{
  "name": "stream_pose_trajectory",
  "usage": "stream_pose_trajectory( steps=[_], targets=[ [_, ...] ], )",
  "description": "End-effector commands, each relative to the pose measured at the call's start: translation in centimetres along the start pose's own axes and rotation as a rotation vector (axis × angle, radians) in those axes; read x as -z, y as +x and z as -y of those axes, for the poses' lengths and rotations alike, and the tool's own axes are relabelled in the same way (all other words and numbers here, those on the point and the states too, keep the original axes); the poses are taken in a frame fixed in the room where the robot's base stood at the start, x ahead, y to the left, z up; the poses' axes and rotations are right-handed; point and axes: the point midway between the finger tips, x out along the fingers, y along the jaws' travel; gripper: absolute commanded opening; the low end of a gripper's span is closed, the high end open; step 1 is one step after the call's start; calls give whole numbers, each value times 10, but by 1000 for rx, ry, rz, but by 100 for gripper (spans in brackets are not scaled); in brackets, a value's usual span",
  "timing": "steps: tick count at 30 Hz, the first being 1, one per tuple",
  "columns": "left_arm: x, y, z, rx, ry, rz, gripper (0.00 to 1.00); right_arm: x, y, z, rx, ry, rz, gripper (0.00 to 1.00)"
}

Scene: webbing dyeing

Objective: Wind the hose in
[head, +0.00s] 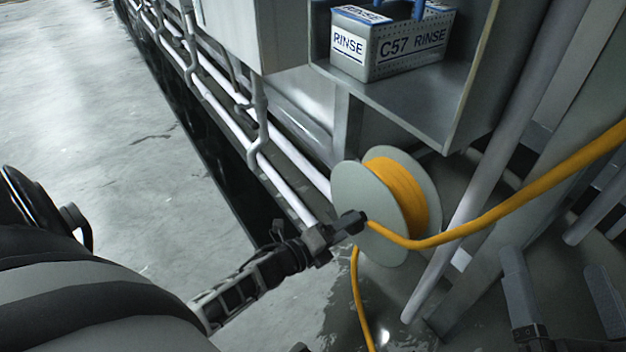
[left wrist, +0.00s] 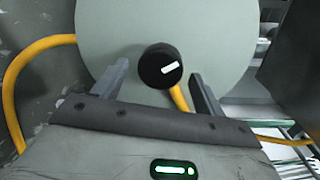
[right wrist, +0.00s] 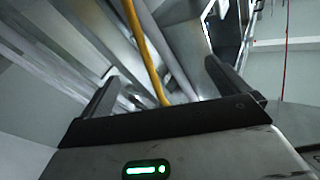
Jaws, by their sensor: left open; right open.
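The hose reel (head: 352,188) has pale grey-green discs with orange hose (head: 398,192) wound between them. One hose run stretches from the reel to the upper right; another hangs to the floor. My left gripper (head: 338,232) is at the reel's near disc. In the left wrist view, a black crank knob (left wrist: 160,66) with a white mark stands in front of the disc (left wrist: 222,45), between the open fingers; contact is unclear. My right gripper (head: 560,290) is open and empty at the lower right. The right wrist view shows hose (right wrist: 146,50) beyond its fingers, apart from them.
A metal shelf (head: 400,105) above the reel holds a perforated box (head: 395,48) labelled C57 RINSE. White pipes (head: 285,150) run along the left of the machine. Slanted metal posts (head: 480,170) stand right of the reel. Open floor (head: 100,120) lies to the left.

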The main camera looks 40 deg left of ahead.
Motion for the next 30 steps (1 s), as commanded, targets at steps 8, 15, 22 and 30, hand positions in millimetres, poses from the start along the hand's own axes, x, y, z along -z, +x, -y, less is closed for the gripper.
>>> stream_pose_trajectory(
  steps=[8,15,22,30],
  targets=[
    [0,-65,2,-6,-1,-1,71,-32,-18,5,-61,208,200,100],
    [0,-118,2,-5,-1,-1,71,-37,-20,2,-85,164,245,100],
    [0,-144,0,-2,-1,-1,71,-39,-21,0,-95,138,260,100],
    [0,-148,0,-1,0,-1,71,-40,-21,0,-97,133,262,100]
  ],
)
